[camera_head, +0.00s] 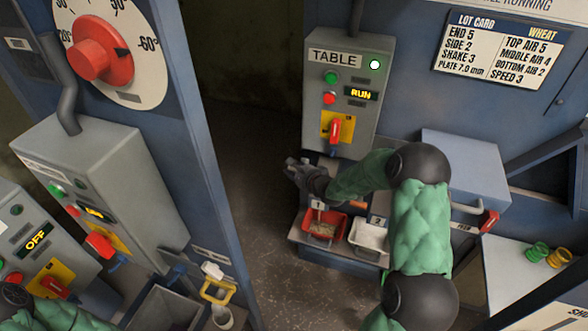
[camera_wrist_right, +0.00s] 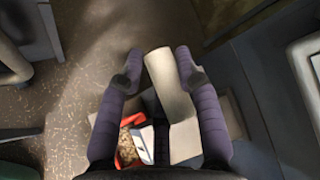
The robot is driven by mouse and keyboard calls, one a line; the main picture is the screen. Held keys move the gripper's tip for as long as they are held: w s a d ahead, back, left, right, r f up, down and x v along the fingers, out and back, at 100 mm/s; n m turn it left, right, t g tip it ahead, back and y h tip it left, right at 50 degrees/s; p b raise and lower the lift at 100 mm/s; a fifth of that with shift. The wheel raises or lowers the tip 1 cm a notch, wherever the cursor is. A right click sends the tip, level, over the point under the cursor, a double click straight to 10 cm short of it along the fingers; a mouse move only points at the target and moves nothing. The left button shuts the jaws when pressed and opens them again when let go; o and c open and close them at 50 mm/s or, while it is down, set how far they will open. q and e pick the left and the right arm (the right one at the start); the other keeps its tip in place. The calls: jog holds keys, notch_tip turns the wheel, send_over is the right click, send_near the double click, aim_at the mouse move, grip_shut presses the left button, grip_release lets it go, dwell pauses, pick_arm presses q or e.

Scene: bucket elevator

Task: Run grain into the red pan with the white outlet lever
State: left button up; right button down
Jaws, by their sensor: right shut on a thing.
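My right gripper (camera_head: 303,174) reaches in past the table control box, above and behind the pans. In the right wrist view its two fingers (camera_wrist_right: 160,68) are shut on a pale upright bar (camera_wrist_right: 171,88), which looks like the white outlet lever. In the head view the lever is hidden by the gripper and arm. The red pan (camera_head: 338,221) sits below the gripper, at the spot marked 1, with brownish grain in it. Its red edge and some grain show between the fingers in the wrist view (camera_wrist_right: 128,163).
A white pan (camera_head: 369,237) stands right of the red pan, at mark 2. The table box (camera_head: 349,91) shows RUN with a lit lamp. A box with a red-ended handle (camera_head: 466,170) is at right. A blue post (camera_head: 207,150) stands left; floor between is clear.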

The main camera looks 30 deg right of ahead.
jog(key=shift+w+d+r+p, duration=0.15)
jog(key=shift+r+p, duration=0.05)
jog(key=shift+r, duration=0.15)
jog(key=shift+w+d+r+p, duration=0.1)
jog(key=shift+r+p, duration=0.1)
jog(key=shift+r, duration=0.25)
jog(key=shift+w+d+r, duration=0.15)
jog(key=shift+r, duration=0.05)
jog(key=c, duration=0.8)
grip_release()
jog(key=shift+s+f, duration=0.25)
jog(key=shift+s, duration=0.05)
jog(key=v, duration=1.1)
jog(key=shift+s+r, duration=0.1)
jog(key=shift+s, duration=0.25)
